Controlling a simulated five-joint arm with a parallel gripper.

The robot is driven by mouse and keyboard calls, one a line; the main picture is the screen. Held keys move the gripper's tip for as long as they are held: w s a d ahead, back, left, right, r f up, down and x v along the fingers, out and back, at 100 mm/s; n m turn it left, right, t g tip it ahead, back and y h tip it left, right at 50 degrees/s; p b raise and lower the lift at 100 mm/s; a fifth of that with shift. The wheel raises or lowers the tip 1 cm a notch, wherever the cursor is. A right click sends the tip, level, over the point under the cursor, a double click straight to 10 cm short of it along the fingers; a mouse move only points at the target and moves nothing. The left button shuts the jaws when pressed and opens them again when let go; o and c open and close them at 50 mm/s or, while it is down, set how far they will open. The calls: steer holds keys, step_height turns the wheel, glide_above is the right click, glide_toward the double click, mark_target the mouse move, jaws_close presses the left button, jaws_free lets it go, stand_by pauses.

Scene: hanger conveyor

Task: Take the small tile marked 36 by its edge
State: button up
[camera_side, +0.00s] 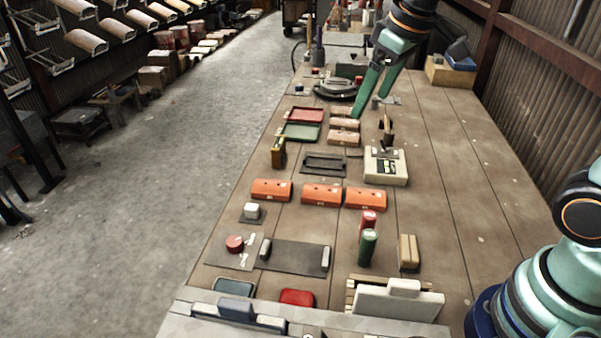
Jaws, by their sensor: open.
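No number 36 can be read at this size. Three orange tiles, left (271,190), middle (321,195) and right (366,198), lie in a row across the bench, each with a small pale mark that is too small to read. Three smaller tan-pink tiles, the front one (342,137) among them, lie one behind another farther back. My gripper (371,103) has green fingers that point down, spread apart, with nothing seen between them. Its left fingertip is close to the right end of the rearmost tan-pink tile; I cannot tell whether they touch.
Red (305,115) and green (301,132) trays lie left of the tan-pink tiles. A dark frame (324,163) and a pale box device (386,167) stand in front. Red and green cylinders (368,247) stand nearer. The bench's right side (470,180) is largely clear.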

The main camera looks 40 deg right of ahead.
steer(key=w+a+f+n+g, duration=0.1)
steer(key=w+a+f+n, duration=0.1)
steer(key=w, duration=0.3)
steer(key=w+a+f+n+g, duration=0.1)
steer(key=w+a+f, duration=0.15)
steer(key=w, duration=0.25)
steer(key=n+g, duration=0.2)
steer(key=n, duration=0.1)
glide_above(285, 185)
steer(key=f, duration=1.7)
steer(key=shift+s+a+f, duration=0.15)
steer(key=shift+a+f, duration=0.1)
steer(key=shift+f, duration=0.05)
steer(key=shift+d+f, duration=0.2)
steer(key=shift+f, duration=2.35)
steer(key=c, duration=1.4)
steer(key=shift+r, duration=0.15)
